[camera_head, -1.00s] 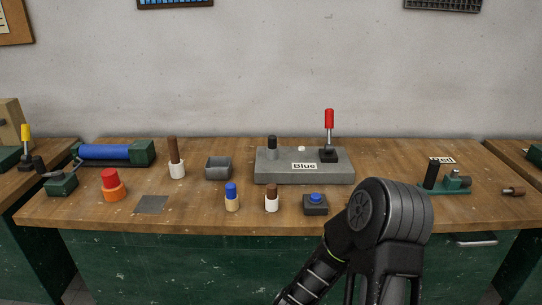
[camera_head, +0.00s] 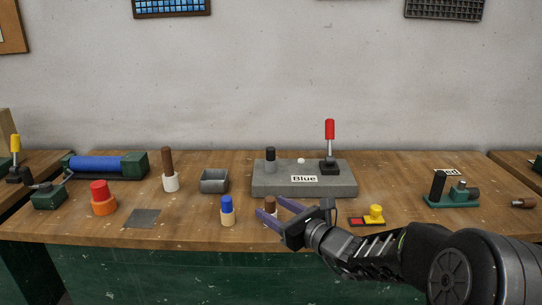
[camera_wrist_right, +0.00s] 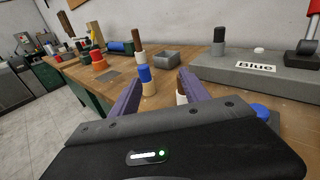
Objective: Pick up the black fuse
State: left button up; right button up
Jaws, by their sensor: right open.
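The black fuse (camera_head: 270,154), a black cap on a grey lower part, stands upright at the left end of a grey box labelled "Blue" (camera_head: 340,180). It also shows in the right wrist view (camera_wrist_right: 220,34), beyond and right of the fingers. My right gripper (camera_head: 272,207) is open and empty over the table's front part, in front of the box and apart from the black fuse. Its purple fingers point left and partly cover a brown-and-white fuse (camera_head: 270,202); they also show in the right wrist view (camera_wrist_right: 159,76). My left gripper is not in view.
A blue-and-tan fuse (camera_head: 227,212) stands left of my right fingers. A red-handled lever (camera_head: 330,131) rises from the box's right end. A grey open bin (camera_head: 213,186) and a tall brown-and-white fuse (camera_head: 168,160) stand to the left. A yellow-knobbed piece (camera_head: 375,214) lies behind my right arm.

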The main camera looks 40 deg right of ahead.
aim_at(270, 151)
jog(key=i+l, duration=0.7)
jog(key=l, duration=0.15)
